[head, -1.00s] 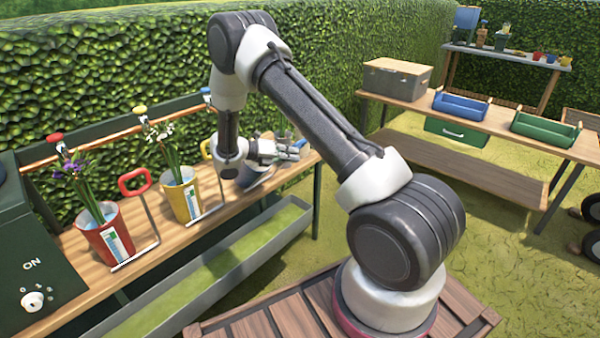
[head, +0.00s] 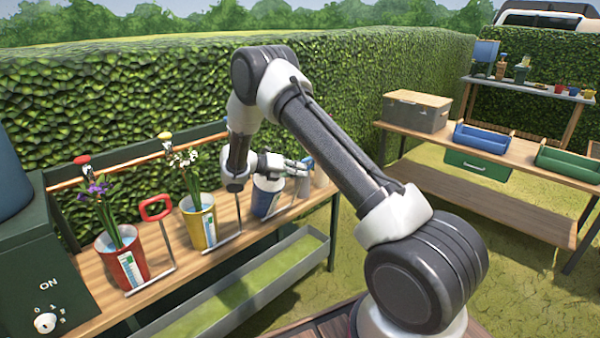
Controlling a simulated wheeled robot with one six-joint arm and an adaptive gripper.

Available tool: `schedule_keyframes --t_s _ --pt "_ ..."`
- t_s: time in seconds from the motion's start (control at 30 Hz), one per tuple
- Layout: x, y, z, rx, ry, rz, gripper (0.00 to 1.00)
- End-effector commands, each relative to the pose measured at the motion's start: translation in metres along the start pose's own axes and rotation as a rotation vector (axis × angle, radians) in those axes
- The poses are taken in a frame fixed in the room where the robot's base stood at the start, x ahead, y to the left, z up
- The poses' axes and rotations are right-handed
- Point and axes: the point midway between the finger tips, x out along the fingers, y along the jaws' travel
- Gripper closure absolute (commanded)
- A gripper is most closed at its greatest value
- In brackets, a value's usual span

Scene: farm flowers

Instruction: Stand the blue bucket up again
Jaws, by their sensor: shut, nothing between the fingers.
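The blue bucket (head: 264,203) is on the wooden bench, at the right of the yellow bucket. It looks roughly upright and has a pale label, but my wrist and gripper cover part of its top. My gripper (head: 299,167) points right, at the height of the bucket's upper part. It is shut with nothing between its fingers. I cannot tell whether it touches the bucket.
The yellow bucket (head: 205,230) with white flowers and the red bucket (head: 133,265) with purple flowers stand at the left. A trough (head: 300,262) runs below.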

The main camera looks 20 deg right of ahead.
Motion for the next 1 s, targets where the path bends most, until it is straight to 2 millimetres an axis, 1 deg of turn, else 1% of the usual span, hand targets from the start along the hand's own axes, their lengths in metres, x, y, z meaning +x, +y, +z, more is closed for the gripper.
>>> schedule_keyframes --t_s 0.1,0.17,0.27,0.4,0.5,0.63,0.7,0.77,0.87,0.9,1.0 --pt "-0.001 0.0 0.0 0.0 0.0 0.0 1.0" --pt "-0.005 0.0 0.0 0.0 -0.002 0.001 1.0" --pt "-0.019 0.001 0.001 0.001 -0.002 0.002 1.0" --pt "-0.045 0.001 0.0 0.001 -0.002 0.002 1.0" --pt "-0.06 0.001 0.0 0.001 -0.002 0.002 1.0" --pt "-0.071 -0.001 -0.001 -0.006 -0.009 -0.005 1.0" --pt "-0.066 -0.005 -0.004 -0.03 -0.041 -0.027 1.0" --pt "-0.057 -0.013 -0.008 -0.071 -0.095 -0.062 1.0" --pt "-0.035 -0.03 -0.02 -0.181 -0.245 -0.128 1.0" --pt "-0.028 -0.037 -0.026 -0.238 -0.321 -0.15 1.0" --pt "-0.015 -0.051 -0.046 -0.379 -0.502 -0.165 1.0"
